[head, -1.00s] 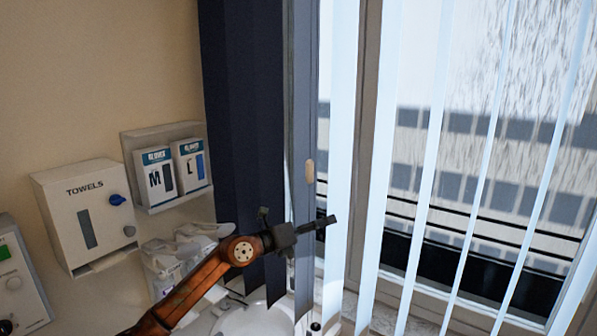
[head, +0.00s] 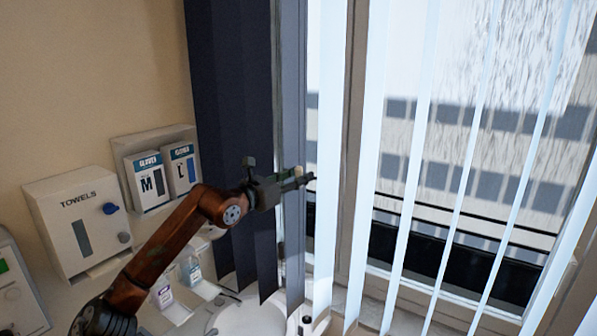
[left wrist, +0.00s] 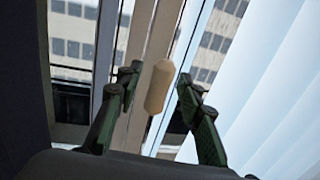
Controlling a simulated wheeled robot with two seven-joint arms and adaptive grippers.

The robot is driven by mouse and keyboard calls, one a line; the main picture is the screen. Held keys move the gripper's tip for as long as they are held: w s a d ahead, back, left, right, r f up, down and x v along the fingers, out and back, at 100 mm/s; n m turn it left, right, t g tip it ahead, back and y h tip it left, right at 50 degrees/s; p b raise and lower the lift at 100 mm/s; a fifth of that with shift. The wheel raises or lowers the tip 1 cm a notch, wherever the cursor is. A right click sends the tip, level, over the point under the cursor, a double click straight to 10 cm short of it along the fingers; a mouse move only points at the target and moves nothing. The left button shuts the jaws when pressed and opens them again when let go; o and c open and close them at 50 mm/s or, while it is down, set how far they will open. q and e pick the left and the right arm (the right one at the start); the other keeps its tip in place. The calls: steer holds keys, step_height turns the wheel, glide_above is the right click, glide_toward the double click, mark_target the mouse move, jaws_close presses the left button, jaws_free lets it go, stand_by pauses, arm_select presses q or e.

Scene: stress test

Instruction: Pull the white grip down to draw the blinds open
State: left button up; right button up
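The white grip (left wrist: 159,87) is a small cream, elongated piece, seen in the left wrist view between the two fingers of my left gripper (left wrist: 158,80). The fingers are open, with a visible gap on each side of the grip. In the head view my left gripper (head: 292,182) is in front of the blinds' left part, and only a small bit of the grip (head: 299,170) shows behind it. The blinds (head: 408,190) are light vertical slats, with dark slats (head: 228,120) bunched at the left. My right gripper is not in view.
A towel dispenser (head: 60,215) and a glove-box holder (head: 130,150) are on the wall at left. Small bottles (head: 190,270) and a white basin (head: 255,318) are below my left arm. The window frame (head: 352,150) stands behind the slats.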

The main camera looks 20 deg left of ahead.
arm_select(q)
steer(key=shift+w, duration=0.15)
steer(key=shift+c, duration=0.2)
jaws_close()
stand_by(0.5)
